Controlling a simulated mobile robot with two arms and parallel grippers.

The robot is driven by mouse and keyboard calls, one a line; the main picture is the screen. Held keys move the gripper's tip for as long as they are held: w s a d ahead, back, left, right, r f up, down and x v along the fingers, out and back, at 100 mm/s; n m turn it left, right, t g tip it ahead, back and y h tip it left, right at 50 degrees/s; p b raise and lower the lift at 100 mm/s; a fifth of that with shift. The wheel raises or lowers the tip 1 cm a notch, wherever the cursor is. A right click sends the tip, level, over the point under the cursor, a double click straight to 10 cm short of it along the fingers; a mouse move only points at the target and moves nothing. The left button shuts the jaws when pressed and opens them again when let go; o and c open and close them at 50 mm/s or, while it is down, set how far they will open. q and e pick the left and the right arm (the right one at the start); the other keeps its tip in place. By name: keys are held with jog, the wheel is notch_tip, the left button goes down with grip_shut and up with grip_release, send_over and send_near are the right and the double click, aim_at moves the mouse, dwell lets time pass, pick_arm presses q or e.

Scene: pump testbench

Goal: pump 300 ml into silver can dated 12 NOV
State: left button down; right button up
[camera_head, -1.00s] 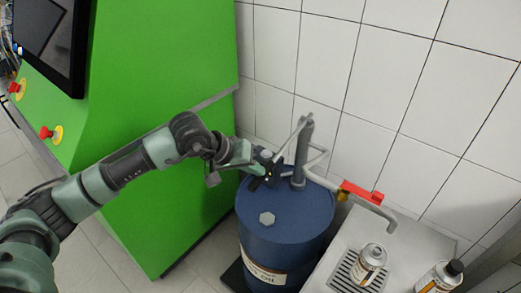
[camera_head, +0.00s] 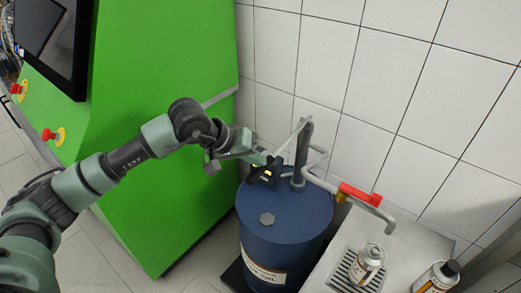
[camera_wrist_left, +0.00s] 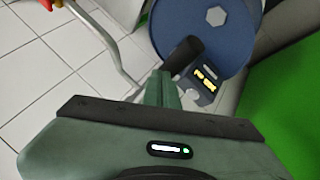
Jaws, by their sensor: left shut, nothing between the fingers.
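A blue drum (camera_head: 290,235) stands on the floor with a grey hand pump (camera_head: 303,150) on its lid. A small dark meter (camera_head: 268,174) with a lit yellow readout sits beside the pump; its digits are too small to read. The meter also shows in the left wrist view (camera_wrist_left: 207,82). My left gripper (camera_head: 256,157) is shut and empty, close beside the meter; contact cannot be told. Its narrow fingers also show in the left wrist view (camera_wrist_left: 161,88). A silver can (camera_head: 368,262) stands upright on a drip grate, below the spout; its date is unreadable. My right gripper is out of view.
The outlet pipe carries a red valve handle (camera_head: 359,195) and ends in a bent spout (camera_head: 388,219). A green cabinet (camera_head: 165,120) rises at left; tiled wall lies behind.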

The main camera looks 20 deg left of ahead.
pick_arm(q)
jog(key=shift+w+d+r+p, duration=0.15)
jog(key=shift+r+p, duration=0.45)
jog(key=shift+r, duration=0.95)
jog(key=shift+w+r+p, duration=0.2)
jog(key=shift+r+p, duration=0.35)
jog(key=shift+r, duration=1)
jog(key=r, duration=0.1)
jog(key=r+p, duration=0.1)
jog(key=r, duration=0.1)
jog(key=r+p, duration=0.1)
jog(key=r, duration=0.1)
jog(key=shift+w, duration=0.25)
